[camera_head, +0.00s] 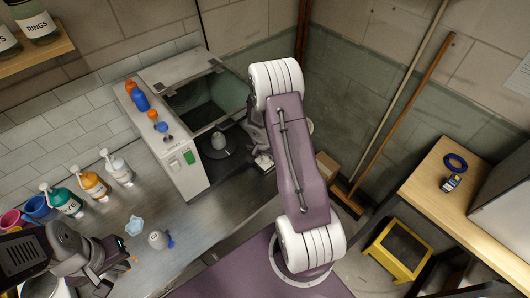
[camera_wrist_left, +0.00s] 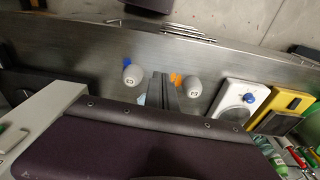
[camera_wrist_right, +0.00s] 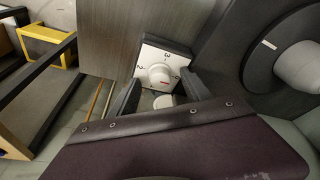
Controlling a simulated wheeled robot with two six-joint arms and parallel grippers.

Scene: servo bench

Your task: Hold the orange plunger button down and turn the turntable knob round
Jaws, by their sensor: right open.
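Two small orange pieces, one at the back (camera_head: 130,86) and one nearer (camera_head: 153,115), stand on the white machine's top ledge beside blue ones. I cannot tell which is the plunger button. The grey turntable knob (camera_head: 220,142) stands on a dark disc beside the machine; both also show at the right of the right wrist view, the knob (camera_wrist_right: 300,66) clear of my fingers. My right gripper (camera_wrist_right: 160,92) is open, right of the knob in the head view, with a white numbered dial (camera_wrist_right: 158,76) seen between its fingers. My left gripper (camera_wrist_left: 164,88) looks shut and empty over the bench.
A grey bulb with a blue end (camera_head: 158,240) lies on the bench near my left gripper. Several pump bottles (camera_head: 94,186) stand at the left. A yellow step stool (camera_head: 395,250) is on the floor at right.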

